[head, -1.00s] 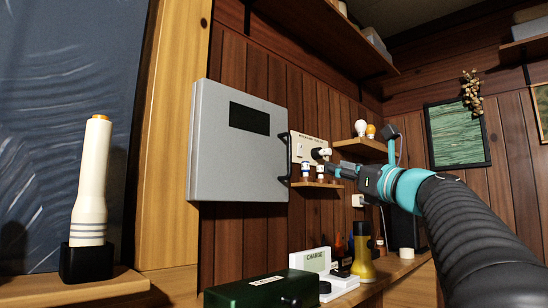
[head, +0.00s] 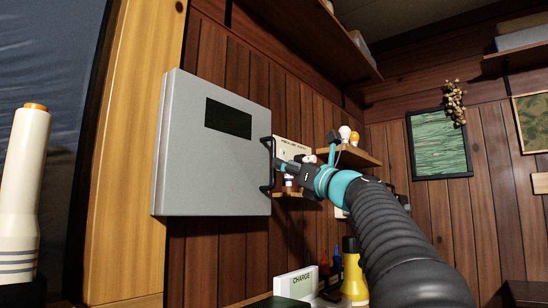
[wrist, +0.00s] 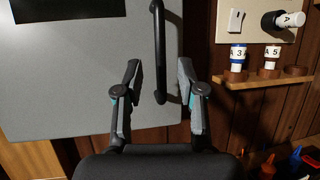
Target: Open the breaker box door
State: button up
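The grey breaker box door (head: 205,150) is shut against the wood wall, with a dark rectangular panel near its top. Its black bar handle (head: 268,163) stands upright along the door's right edge. My gripper (head: 278,165) is at the handle in the head view. In the wrist view, my gripper (wrist: 157,75) is open, and the lower part of the handle (wrist: 160,50) lies between its two fingers. Gaps show between the handle and both fingers, with the right finger beyond the door's edge.
Right of the box, a small shelf (wrist: 262,80) holds labelled fuses, under a pale panel (wrist: 262,20) with a black knob. A yellow flashlight (head: 352,270) and a CHARGE sign (head: 295,283) stand below. A white and orange flashlight (head: 22,190) is at far left.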

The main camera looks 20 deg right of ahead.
aim_at(273, 185)
jog(key=p+x, duration=0.1)
jog(key=x, duration=0.5)
jog(key=shift+p, duration=0.3)
jog(key=shift+f, duration=0.1)
grip_shut()
